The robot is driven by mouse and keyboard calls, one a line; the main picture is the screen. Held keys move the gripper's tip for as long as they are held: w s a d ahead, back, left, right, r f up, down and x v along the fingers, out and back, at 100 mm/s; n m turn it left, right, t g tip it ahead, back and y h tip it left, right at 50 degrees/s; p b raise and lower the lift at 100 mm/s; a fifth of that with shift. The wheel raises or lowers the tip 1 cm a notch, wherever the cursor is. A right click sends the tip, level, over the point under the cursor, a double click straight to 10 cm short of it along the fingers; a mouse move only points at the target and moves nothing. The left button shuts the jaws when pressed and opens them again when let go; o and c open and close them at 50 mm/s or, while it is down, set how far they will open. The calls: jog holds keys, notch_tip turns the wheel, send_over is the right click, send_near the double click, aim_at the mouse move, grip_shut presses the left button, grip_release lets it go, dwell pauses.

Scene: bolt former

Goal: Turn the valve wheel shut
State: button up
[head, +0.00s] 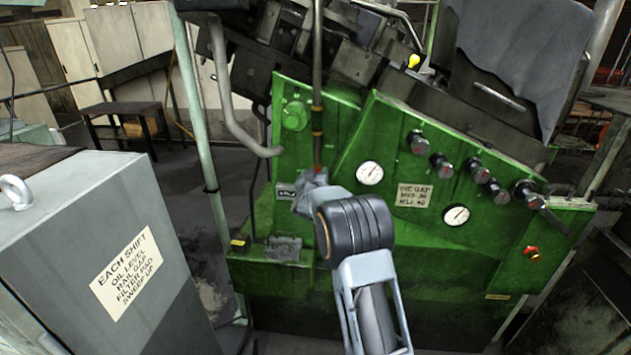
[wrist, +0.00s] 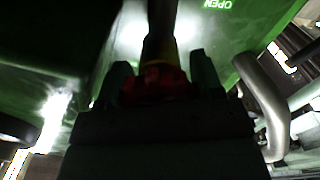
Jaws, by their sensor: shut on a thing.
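The red valve wheel (wrist: 155,85) sits between the two fingers of my gripper (wrist: 163,78) in the wrist view, below a yellow collar on a dark pipe. My gripper is shut on the wheel. In the head view my gripper (head: 314,180) is at the front of the green machine, at the lower end of the vertical pipe (head: 317,70). Only a small red bit of the wheel (head: 318,170) shows there; my gripper and wrist hide the rest. The wheel's turn angle cannot be told. An OPEN marking (wrist: 217,4) shows upside down on the green panel.
The green machine panel (head: 400,240) carries two gauges (head: 370,173) and several dark knobs (head: 441,166) right of my gripper. A bent grey pipe (head: 240,120) passes to the left. A grey cabinet (head: 150,320) stands at front left. Floor shows between cabinet and machine.

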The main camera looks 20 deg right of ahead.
jog(key=m+b, duration=0.6)
jog(key=shift+f+b, duration=0.25)
jog(key=shift+b, duration=0.15)
jog(key=m+b, duration=0.2)
jog(key=m, duration=0.2)
jog(key=shift+b, duration=0.4)
jog(key=m+b, duration=0.2)
jog(key=m, duration=0.1)
jog(key=shift+r+m, duration=0.1)
jog(key=shift+m, duration=0.2)
jog(key=m+b, duration=0.2)
jog(key=m, duration=0.1)
jog(key=shift+m, duration=0.3)
jog(key=m+b, duration=0.2)
jog(key=m, duration=0.1)
jog(key=shift+m, duration=0.3)
jog(key=m+b, duration=0.2)
jog(key=m, duration=0.1)
jog(key=shift+m, duration=0.3)
jog(key=shift+m+b, duration=0.65)
jog(key=shift+m, duration=0.95)
jog(key=shift+r, duration=0.1)
